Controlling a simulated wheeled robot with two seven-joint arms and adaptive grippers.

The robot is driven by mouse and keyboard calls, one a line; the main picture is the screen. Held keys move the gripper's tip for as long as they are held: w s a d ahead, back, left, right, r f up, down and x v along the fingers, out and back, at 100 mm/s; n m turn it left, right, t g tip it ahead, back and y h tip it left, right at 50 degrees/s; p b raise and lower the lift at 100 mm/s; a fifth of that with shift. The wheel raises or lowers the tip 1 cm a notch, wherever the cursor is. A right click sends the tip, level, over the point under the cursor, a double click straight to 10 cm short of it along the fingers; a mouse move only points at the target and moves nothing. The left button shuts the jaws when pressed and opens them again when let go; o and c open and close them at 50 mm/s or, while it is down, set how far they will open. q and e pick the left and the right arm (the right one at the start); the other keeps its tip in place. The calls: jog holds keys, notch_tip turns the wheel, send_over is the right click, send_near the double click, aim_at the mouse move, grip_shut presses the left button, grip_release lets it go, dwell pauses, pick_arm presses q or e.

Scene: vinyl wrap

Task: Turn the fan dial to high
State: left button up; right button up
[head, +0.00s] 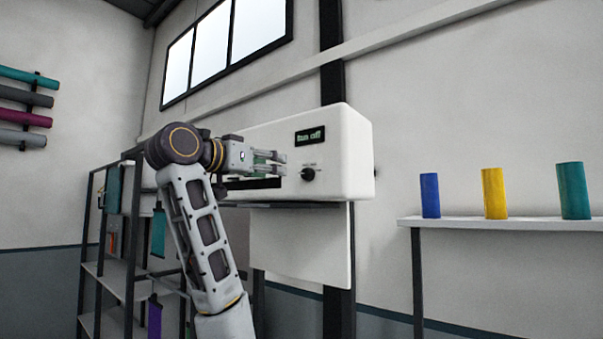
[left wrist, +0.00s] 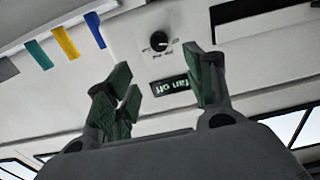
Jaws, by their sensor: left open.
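The fan dial (head: 308,174) is a small black knob on the front of a white wall-mounted unit (head: 345,150). A dark display (head: 310,135) above the dial reads "fan off". In the left wrist view the dial (left wrist: 159,41) has small markings around it, and the display (left wrist: 172,86) shows upside down. My left gripper (head: 284,163) is in front of the unit, just left of the dial and apart from it. Its fingers (left wrist: 165,88) are spread with nothing between them. My right gripper is in neither view.
A white shelf (head: 500,225) at the right holds blue (head: 430,196), yellow (head: 494,193) and teal (head: 573,190) cylinders. A dark-framed rack (head: 105,270) stands at the left. Colored rolls (head: 25,118) hang on the left wall. The space right of the dial is clear.

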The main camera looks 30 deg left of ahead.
aim_at(305, 173)
pick_arm(q)
jog(key=w+p, duration=0.1)
jog(key=w, duration=0.3)
jog(key=w+p, duration=0.1)
jog(key=w, duration=0.3)
jog(key=w+d+p, duration=0.1)
jog(key=w+p, duration=0.1)
jog(key=w, duration=0.1)
jog(key=shift+w, duration=1.25)
jog(key=c, duration=1)
